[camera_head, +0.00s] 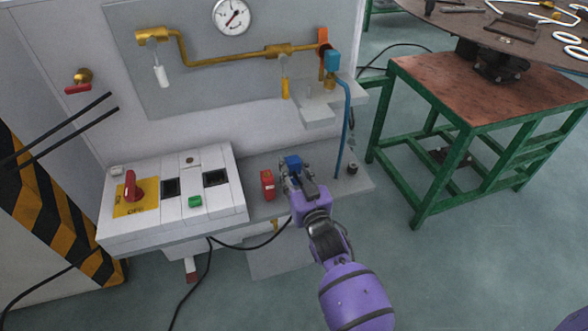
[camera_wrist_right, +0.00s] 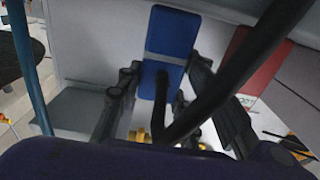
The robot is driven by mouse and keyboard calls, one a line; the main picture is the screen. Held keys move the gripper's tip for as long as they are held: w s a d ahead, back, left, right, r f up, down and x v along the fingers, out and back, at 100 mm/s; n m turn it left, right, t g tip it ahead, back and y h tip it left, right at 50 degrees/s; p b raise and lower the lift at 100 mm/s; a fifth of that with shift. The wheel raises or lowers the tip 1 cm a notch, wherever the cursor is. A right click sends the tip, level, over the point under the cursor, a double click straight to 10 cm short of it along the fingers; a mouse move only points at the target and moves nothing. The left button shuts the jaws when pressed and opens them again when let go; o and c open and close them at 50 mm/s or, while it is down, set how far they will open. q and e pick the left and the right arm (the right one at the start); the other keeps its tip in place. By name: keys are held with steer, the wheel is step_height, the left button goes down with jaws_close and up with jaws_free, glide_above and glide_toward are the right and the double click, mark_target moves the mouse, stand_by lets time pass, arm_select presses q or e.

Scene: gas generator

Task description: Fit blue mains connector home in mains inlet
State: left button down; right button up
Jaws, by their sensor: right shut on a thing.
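The blue mains connector (camera_head: 293,162) is between the fingers of my right gripper (camera_head: 297,177), over the grey ledge beside the white switch box. In the right wrist view the blue connector (camera_wrist_right: 172,45) stands out beyond the fingertips of my right gripper (camera_wrist_right: 165,95), which close on it from both sides. A black cable (camera_wrist_right: 215,85) crosses in front of it. I cannot make out the mains inlet for certain, nor whether the connector touches it. My left gripper is not in view.
A red block (camera_head: 267,184) stands just left of the connector. The white switch box (camera_head: 170,198) with a red rotary switch is further left. A blue hose (camera_head: 345,125) hangs to the right, near a small dark fitting (camera_head: 352,168). A black cable (camera_head: 250,247) hangs below the ledge.

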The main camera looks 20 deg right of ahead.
steer(key=o, duration=0.8)
steer(key=shift+f, duration=0.2)
steer(key=o, duration=0.5)
steer(key=shift+r, duration=0.1)
steer(key=shift+r, duration=0.2)
steer(key=s+p, duration=0.1)
steer(key=s, duration=1.1)
steer(key=shift+d, duration=0.2)
